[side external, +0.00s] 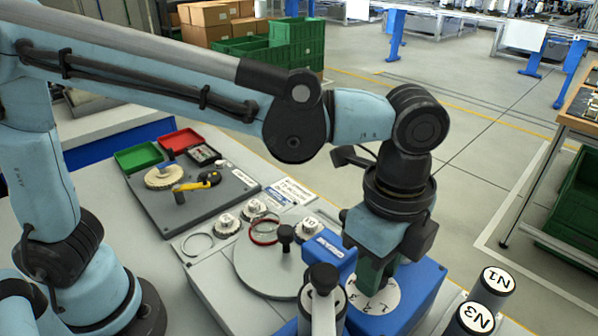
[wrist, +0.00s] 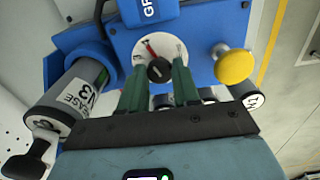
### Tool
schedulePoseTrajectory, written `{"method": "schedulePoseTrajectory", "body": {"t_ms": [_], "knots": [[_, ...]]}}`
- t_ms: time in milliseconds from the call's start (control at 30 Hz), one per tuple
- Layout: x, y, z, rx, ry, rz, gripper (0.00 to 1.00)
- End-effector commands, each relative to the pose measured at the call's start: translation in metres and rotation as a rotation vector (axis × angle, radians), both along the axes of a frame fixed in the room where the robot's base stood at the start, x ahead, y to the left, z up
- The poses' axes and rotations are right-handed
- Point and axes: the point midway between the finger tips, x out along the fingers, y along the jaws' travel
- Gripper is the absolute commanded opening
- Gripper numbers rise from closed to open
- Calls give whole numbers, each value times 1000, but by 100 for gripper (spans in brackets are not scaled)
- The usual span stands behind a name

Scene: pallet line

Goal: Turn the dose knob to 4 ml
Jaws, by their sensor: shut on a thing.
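The dose knob (wrist: 158,71) is a small dark round knob on a white dial (wrist: 163,44) set in a blue housing (wrist: 205,40). My gripper (wrist: 160,76) has its two green fingers on either side of the knob, shut on it. A red pointer (wrist: 151,48) extends from the knob towards the top left of the wrist view. In the side view my gripper (side external: 370,284) points down at the dial (side external: 382,299), where a few digits show at the near edge. The fingers hide the knob there. I cannot read which mark the pointer meets.
A yellow button (wrist: 234,66) sits on the housing beside the dial. Cylinders marked N3 (side external: 473,319) and N1 (side external: 494,282) stand to the right in the side view. A round grey plate (side external: 262,273) with a red ring (side external: 265,240) lies left of the housing.

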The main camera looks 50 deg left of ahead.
Motion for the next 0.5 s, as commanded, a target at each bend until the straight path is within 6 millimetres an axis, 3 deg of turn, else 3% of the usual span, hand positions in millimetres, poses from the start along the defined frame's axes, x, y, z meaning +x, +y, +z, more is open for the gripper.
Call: {"method": "schedulePoseTrajectory", "body": {"t_ms": [67, 100, 233, 500], "knots": [[0, 0, 1, 0, 0, -1, 1], [0, 0, 0, 0, 0, -1, 36], [0, 0, 0, 0, 0, -1, 56], [0, 0, 0, 0, 0, 0, 57]]}}
